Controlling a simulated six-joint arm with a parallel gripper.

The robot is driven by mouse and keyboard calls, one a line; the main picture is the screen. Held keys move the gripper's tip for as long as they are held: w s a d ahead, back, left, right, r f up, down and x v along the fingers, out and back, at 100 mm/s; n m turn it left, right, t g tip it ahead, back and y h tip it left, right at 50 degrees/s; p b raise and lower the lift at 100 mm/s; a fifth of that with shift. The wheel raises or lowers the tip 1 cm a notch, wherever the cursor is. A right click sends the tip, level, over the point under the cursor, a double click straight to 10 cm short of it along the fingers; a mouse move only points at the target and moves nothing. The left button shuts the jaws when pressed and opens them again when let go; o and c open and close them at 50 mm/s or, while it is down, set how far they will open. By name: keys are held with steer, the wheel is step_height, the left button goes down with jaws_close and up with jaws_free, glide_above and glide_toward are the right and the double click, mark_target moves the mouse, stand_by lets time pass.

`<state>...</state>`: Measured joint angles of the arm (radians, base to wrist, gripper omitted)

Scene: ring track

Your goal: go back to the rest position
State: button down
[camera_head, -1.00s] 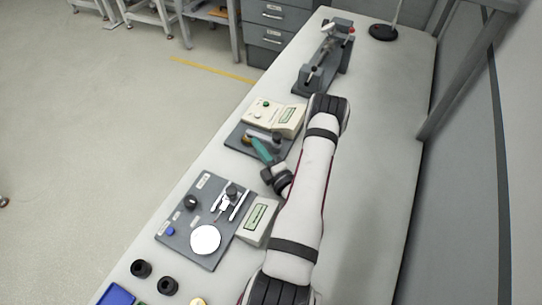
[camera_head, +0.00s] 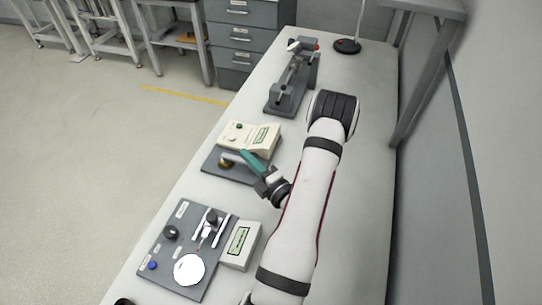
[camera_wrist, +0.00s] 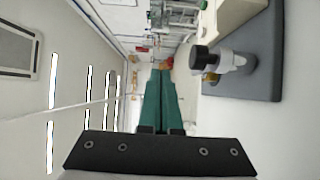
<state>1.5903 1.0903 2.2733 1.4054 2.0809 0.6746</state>
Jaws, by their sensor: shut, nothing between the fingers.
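My gripper (camera_head: 245,158) has teal fingers and points up and to the left, over the middle station on the bench. In the wrist view its fingers (camera_wrist: 159,75) are together with nothing between them. The middle station has a dark base plate (camera_head: 211,165), a cream box with a green display (camera_head: 262,134) and a small lever part with a brass-coloured end (camera_head: 227,163). In the wrist view a black-and-silver knobbed part (camera_wrist: 225,62) stands to the right of the fingers, apart from them.
A grey plate (camera_head: 154,246) with a white disc (camera_head: 189,269) and a display box (camera_head: 240,245) lies nearer. A grey fixture (camera_head: 289,88) and a black stand base (camera_head: 347,46) are farther back. The bench's right side (camera_head: 367,190) is clear. Grey drawers (camera_head: 238,45) stand behind.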

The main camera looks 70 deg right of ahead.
steer(key=s+r, duration=0.4)
steer(key=s, duration=0.3)
steer(key=w+a+r+n+t+y, duration=0.3)
steer(key=w+a+r+n+y, duration=0.3)
steer(key=w+a+n+y, duration=0.4)
steer(key=w+a+r+n+g+y, duration=0.25)
steer(key=a+n+y, duration=0.25)
steer(key=a+n, duration=0.25)
steer(key=w+a+r+n+g+y, duration=0.1)
steer(key=w+a+n+g+y, duration=0.25)
steer(key=a+n, duration=0.35)
steer(key=s+a+n+g+y, duration=0.1)
steer(key=s+a+n+g, duration=0.35)
steer(key=a+n, duration=0.3)
steer(key=s+a+n+g, duration=0.3)
steer(key=a+n+g, duration=0.35)
steer(key=a, duration=0.25)
steer(key=s+n+g+h, duration=0.1)
steer(key=s+n+h, duration=0.6)
steer(key=n, duration=0.9)
steer(key=shift+d+f+n+h, duration=0.35)
steer(key=shift+f+h, duration=0.1)
